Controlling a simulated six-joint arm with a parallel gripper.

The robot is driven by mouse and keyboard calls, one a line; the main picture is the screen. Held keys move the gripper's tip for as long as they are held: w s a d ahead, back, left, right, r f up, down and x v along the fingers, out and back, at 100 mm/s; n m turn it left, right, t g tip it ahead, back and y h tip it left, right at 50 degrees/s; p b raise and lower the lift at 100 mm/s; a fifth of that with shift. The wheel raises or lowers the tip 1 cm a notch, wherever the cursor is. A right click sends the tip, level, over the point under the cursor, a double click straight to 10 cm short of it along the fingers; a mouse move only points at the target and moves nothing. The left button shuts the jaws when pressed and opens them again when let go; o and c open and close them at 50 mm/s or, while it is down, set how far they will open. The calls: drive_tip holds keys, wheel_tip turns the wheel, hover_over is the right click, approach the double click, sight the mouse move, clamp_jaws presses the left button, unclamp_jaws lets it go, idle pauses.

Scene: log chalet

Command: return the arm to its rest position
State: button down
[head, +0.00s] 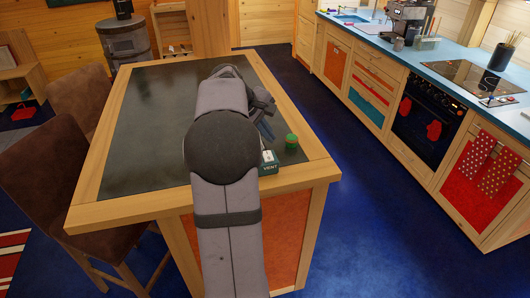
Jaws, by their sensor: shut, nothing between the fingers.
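My arm reaches from the bottom of the head view over the kitchen island (135,130), which has a dark top and a light wooden rim. My gripper (266,132) is partly hidden behind my own arm links, on their right side, over the right part of the island top. It is shut and nothing shows in it. A small green round thing (291,141) stands just right of the gripper. A small box marked "VENT" (269,168) sits nearer, partly covered by my arm.
Brown chairs (40,175) stand along the island's left side. A blue counter (455,75) with an oven (428,118) and coffee machine (407,20) runs along the right. The island's left top and the blue floor (370,200) between are clear.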

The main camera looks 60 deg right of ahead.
drive_tip(key=w+a+f+n+t+y, duration=0.1)
drive_tip(key=w+a+f, duration=0.15)
drive_tip(key=a, duration=0.55)
drive_tip(key=w+a+f+y, duration=0.1)
drive_tip(key=w+a+f, duration=0.1)
drive_tip(key=w+a, duration=0.35)
drive_tip(key=w+a+f+n+t+y, duration=0.1)
drive_tip(key=w+a+f, duration=0.15)
drive_tip(key=a, duration=0.75)
drive_tip(key=s+a+f+y, duration=0.1)
drive_tip(key=s+a+f, duration=0.2)
drive_tip(key=a, duration=0.5)
drive_tip(key=s+a+f+y, duration=0.1)
drive_tip(key=s+a, duration=0.3)
drive_tip(key=a, duration=0.4)
drive_tip(key=s+a+f+n+y, duration=0.1)
drive_tip(key=s+a+f, duration=0.3)
drive_tip(key=a, duration=0.4)
drive_tip(key=shift+a+f, duration=0.3)
drive_tip(key=shift+a, duration=0.05)
wheel_tip(320, 180, down, 21)
drive_tip(key=b, duration=2.1)
